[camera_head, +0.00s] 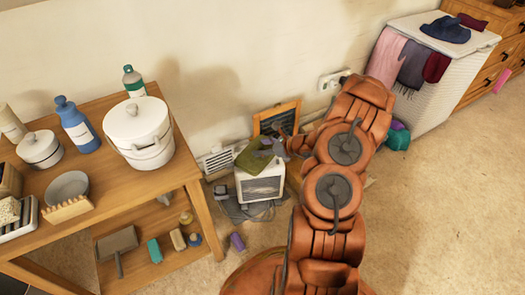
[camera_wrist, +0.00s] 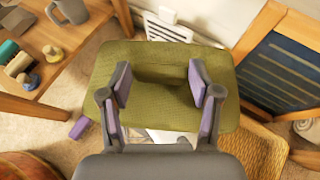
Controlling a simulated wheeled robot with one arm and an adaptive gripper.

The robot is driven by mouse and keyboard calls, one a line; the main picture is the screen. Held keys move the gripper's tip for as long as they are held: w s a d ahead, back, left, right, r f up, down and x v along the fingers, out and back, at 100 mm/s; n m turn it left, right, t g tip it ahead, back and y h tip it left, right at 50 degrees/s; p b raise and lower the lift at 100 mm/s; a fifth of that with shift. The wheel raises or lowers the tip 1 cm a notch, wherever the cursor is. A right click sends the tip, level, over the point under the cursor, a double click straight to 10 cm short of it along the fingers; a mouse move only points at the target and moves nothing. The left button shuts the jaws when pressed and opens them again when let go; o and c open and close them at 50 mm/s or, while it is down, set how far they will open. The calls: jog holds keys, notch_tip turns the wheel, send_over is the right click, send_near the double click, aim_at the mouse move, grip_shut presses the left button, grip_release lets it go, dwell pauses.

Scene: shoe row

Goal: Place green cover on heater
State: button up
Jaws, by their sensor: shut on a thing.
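The green cover (camera_head: 252,158) is a folded cloth-like piece at the top of the white heater (camera_head: 261,188), which stands on the floor by the wall. In the wrist view the cover (camera_wrist: 160,100) spreads wide and hides nearly all of what is beneath it. My gripper (camera_wrist: 159,82) is shut on the cover, with a fold of it between the purple-padded fingers. In the head view my gripper (camera_head: 278,147) is above the heater's right side. I cannot tell whether the cover rests on the heater or hangs just over it.
A wooden table (camera_head: 186,170) with pots and bottles stands close on the left. A wood-framed board (camera_head: 277,117) leans on the wall behind the heater. A white hamper (camera_head: 430,85) with clothes is at the right. Carpet is free at the lower right.

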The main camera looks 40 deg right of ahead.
jog(key=shift+f, duration=0.25)
jog(key=o, duration=1.2)
jog(key=shift+s+d+r, duration=0.15)
jog(key=shift+s+r, duration=0.05)
jog(key=shift+r, duration=0.05)
jog(key=p+v, duration=0.4)
jog(key=v, duration=0.7)
jog(key=shift+s, duration=0.2)
